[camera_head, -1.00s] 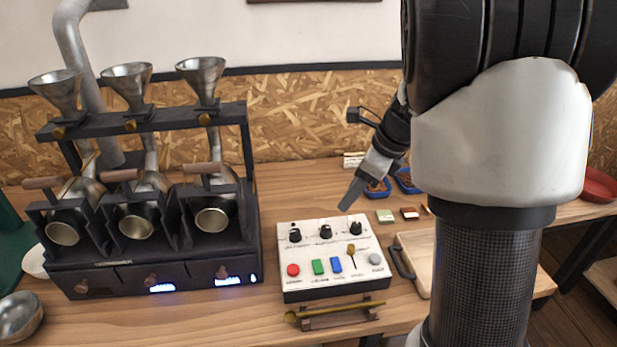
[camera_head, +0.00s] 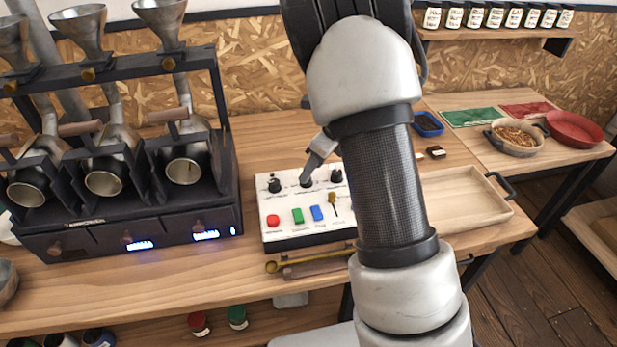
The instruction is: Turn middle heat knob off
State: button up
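The white control box (camera_head: 290,240) stands on the bench with three black knobs along its back. The middle black knob (camera_head: 306,180) has my gripper (camera_head: 312,168) right over it, its tip at or very near the knob; contact cannot be told. My gripper points down and left, partly behind my arm, and its finger opening is not clear. The left knob (camera_head: 274,184) and right knob (camera_head: 336,176) are free. The black roaster (camera_head: 85,215) at left has small front knobs; blue flames glow by its middle (camera_head: 139,245) and right burners (camera_head: 205,235).
The box also carries a red button (camera_head: 273,221), green and blue switches and a small lever. A brass scoop (camera_head: 300,262) lies in front. A wooden tray (camera_head: 465,195) is right of my arm. My arm hides the box's right end.

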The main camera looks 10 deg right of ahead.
jog(key=shift+x, duration=2)
jog(key=c, duration=1)
